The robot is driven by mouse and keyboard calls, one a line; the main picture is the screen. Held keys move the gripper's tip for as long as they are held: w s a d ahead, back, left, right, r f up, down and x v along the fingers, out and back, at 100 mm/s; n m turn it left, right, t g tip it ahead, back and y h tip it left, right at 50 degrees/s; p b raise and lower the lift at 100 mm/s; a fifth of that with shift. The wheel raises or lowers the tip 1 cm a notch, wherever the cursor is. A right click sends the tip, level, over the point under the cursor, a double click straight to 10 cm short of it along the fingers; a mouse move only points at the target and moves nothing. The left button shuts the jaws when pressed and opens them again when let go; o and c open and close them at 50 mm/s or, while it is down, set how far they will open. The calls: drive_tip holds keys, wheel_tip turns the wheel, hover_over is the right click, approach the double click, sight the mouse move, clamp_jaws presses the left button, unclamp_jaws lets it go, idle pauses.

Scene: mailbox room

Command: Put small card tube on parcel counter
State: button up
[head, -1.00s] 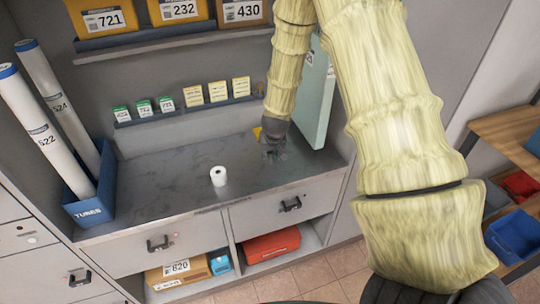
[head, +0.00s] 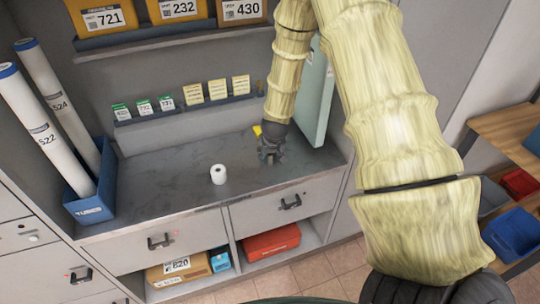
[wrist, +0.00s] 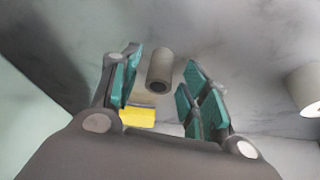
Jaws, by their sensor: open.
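The small card tube (wrist: 160,68) is a grey-beige cylinder with a dark open end, seen in the wrist view. It appears to stand upright on the dark grey parcel counter (head: 165,195), between and slightly beyond my fingertips, with a gap on both sides. I cannot make it out in the head view, where my gripper covers that spot. My gripper (head: 270,157) is low over the counter's right part; in the wrist view its teal-padded fingers (wrist: 160,85) are spread open and empty.
A white paper roll (head: 218,175) stands left of my gripper and shows at the wrist view's right edge (wrist: 306,88). A yellow item (wrist: 137,117) is near the left finger. A pale green panel (head: 315,100) stands close right. A blue tube bin (head: 92,208) is far left.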

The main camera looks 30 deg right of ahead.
drive_tip(key=shift+r, duration=0.2)
drive_tip(key=b+v, duration=0.2)
drive_tip(key=v, duration=1)
drive_tip(key=shift+n+g, duration=0.7)
drive_tip(key=shift+n, duration=0.1)
drive_tip(key=s+a+f, duration=0.1)
drive_tip(key=s+f, duration=0.1)
drive_tip(key=f, duration=0.2)
drive_tip(key=s+a+f, duration=0.2)
drive_tip(key=s+f, duration=0.1)
drive_tip(key=f, duration=0.2)
drive_tip(key=s+a+f, duration=0.2)
drive_tip(key=s+f, duration=0.1)
drive_tip(key=f, duration=0.1)
drive_tip(key=shift+s+f, duration=0.1)
drive_tip(key=shift+f, duration=0.1)
drive_tip(key=s+a+f+n+g, duration=0.1)
drive_tip(key=s+a+f, duration=0.3)
drive_tip(key=s, duration=0.5)
drive_tip(key=s+a+f+y, duration=0.1)
drive_tip(key=s+a+f, duration=0.4)
drive_tip(key=s+f, duration=0.2)
drive_tip(key=s+a+f+n+g, duration=0.1)
drive_tip(key=s+a+f, duration=0.3)
drive_tip(key=s, duration=0.6)
drive_tip(key=shift+s+a+f+n+g+y, duration=0.3)
drive_tip(key=shift+s+a+f, duration=0.1)
drive_tip(key=shift+f, duration=0.55)
